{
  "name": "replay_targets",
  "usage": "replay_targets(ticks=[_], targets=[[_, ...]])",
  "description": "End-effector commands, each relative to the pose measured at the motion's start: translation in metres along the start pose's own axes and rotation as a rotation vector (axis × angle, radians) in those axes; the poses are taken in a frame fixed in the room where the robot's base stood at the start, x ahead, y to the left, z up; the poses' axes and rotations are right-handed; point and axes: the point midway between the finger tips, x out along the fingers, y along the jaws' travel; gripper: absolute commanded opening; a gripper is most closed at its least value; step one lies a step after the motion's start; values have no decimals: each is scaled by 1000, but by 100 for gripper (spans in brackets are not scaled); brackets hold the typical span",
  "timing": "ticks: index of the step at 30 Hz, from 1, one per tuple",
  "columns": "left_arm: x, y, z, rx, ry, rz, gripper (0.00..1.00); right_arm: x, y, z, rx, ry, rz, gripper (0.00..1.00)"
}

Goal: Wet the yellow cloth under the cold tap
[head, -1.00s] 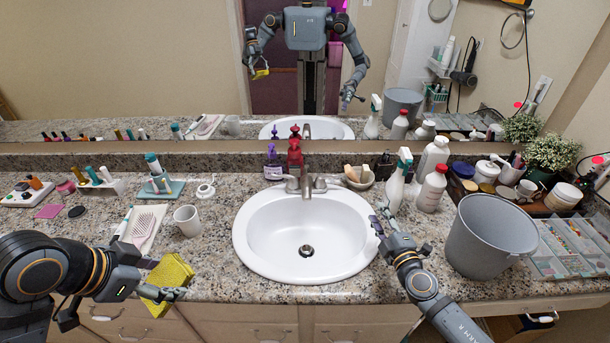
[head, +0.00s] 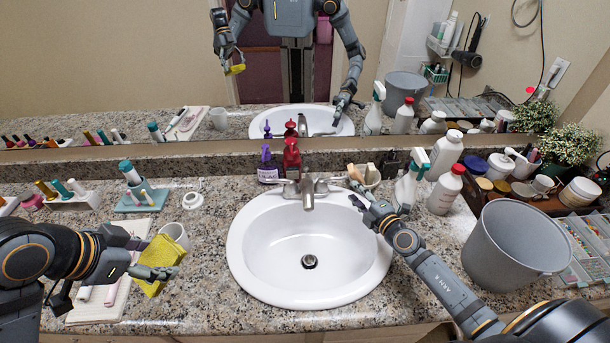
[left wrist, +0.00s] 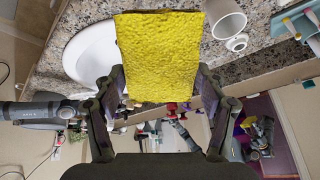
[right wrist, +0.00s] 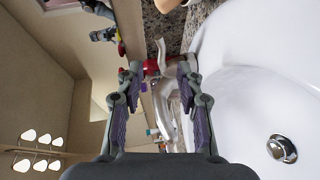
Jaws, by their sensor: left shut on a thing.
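The yellow cloth (head: 161,258) is pinched in my left gripper (head: 150,271), held above the counter to the left of the basin. It fills the middle of the left wrist view (left wrist: 160,55), between the fingers. The tap (head: 308,190) stands at the back of the white basin (head: 250,250), with a handle on each side. I see no water running. My right gripper (head: 356,202) is at the basin's back right rim, right of the tap's right handle (head: 322,185). In the right wrist view its fingers (right wrist: 160,75) are apart, with tap metal (right wrist: 163,100) visible beyond and between them.
Red (head: 291,160) and purple (head: 268,165) pump bottles stand behind the tap. A spray bottle (head: 410,182), a white bottle (head: 444,190) and a grey bucket (head: 510,245) are right of my right arm. A white cup (head: 174,234) stands close behind the cloth.

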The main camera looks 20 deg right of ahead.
Motion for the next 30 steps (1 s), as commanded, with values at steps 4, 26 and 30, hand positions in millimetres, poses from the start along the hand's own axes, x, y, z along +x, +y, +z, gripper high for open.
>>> replay_targets(ticks=[4,26,30], targets=[[7,0,4,0,0,0,46,38,0,-1,5,0,5,37],[21,2,11,0,0,0,46,94,0,-1,0,1,0,27],[21,2,11,0,0,0,46,94,0,-1,0,1,0,8]])
